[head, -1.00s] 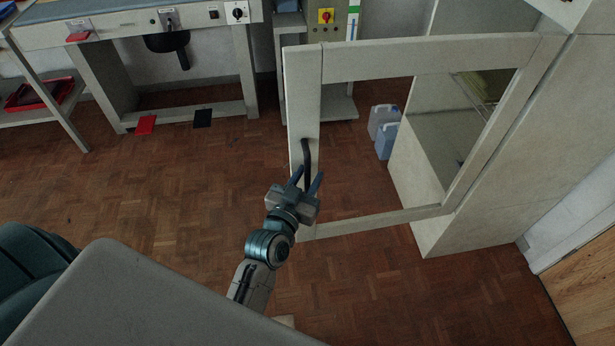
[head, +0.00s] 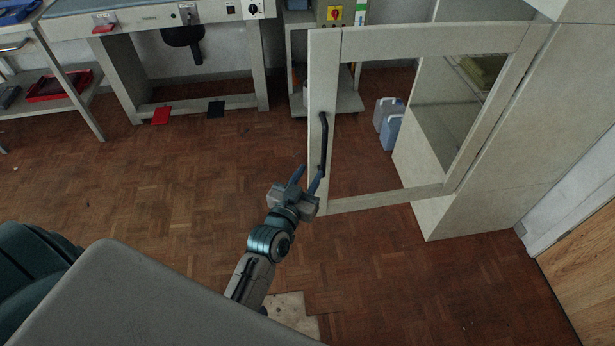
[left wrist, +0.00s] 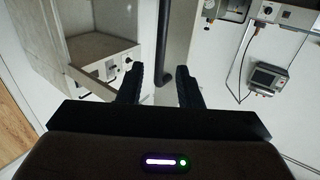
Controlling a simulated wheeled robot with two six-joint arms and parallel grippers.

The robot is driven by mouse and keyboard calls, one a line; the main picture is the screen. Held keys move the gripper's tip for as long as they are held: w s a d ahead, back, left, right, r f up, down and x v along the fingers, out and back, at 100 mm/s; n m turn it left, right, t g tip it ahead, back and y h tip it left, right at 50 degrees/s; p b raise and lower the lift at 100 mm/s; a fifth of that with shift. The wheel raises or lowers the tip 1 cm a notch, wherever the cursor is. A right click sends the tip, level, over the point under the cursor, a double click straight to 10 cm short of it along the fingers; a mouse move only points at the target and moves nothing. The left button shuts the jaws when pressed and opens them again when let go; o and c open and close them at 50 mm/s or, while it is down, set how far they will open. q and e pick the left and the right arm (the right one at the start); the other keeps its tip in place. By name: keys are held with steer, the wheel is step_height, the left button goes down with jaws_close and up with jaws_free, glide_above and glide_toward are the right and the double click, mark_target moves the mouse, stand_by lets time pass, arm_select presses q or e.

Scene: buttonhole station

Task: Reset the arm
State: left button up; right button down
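My left gripper (head: 309,171) is in the middle of the head view, at the lower part of the open cabinet door (head: 323,75). Its fingers are spread and hold nothing. The dark upright door handle (head: 324,135) is just beyond the fingertips, and its lower end is close to the right finger in the picture. In the left wrist view the two black fingers (left wrist: 160,82) are apart, and the handle (left wrist: 163,45) shows in the gap ahead of them. Whether a finger touches the handle I cannot tell. My right gripper is in neither view.
The door frame hangs from a tall pale cabinet (head: 478,180) at the right. Blue-grey canisters (head: 390,130) stand on the floor behind it. A workbench (head: 125,50) stands at the back left. The parquet floor (head: 150,200) to the left is clear.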

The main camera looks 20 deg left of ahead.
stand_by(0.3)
arm_select(q)
steer(key=s+a+f+g, duration=0.1)
steer(key=s+f+g, duration=0.25)
steer(key=f, duration=0.85)
steer(key=s+f+g, duration=0.2)
steer(key=s+f, duration=0.2)
steer(key=f, duration=0.8)
steer(key=s+a+f+g, duration=0.1)
steer(key=s+f+g, duration=0.25)
steer(key=f, duration=0.85)
steer(key=s+a+f+g, duration=0.2)
steer(key=s+f, duration=0.4)
steer(key=s, duration=0.5)
steer(key=s+a+f+g, duration=0.3)
steer(key=s+f, duration=0.4)
steer(key=s, duration=0.4)
steer(key=s+a+f+g+y, duration=0.1)
steer(key=s+a+f+g, duration=0.1)
steer(key=s+f, duration=0.5)
steer(key=s+a, duration=0.1)
steer(key=s, duration=0.2)
steer(key=shift+s+g, duration=0.4)
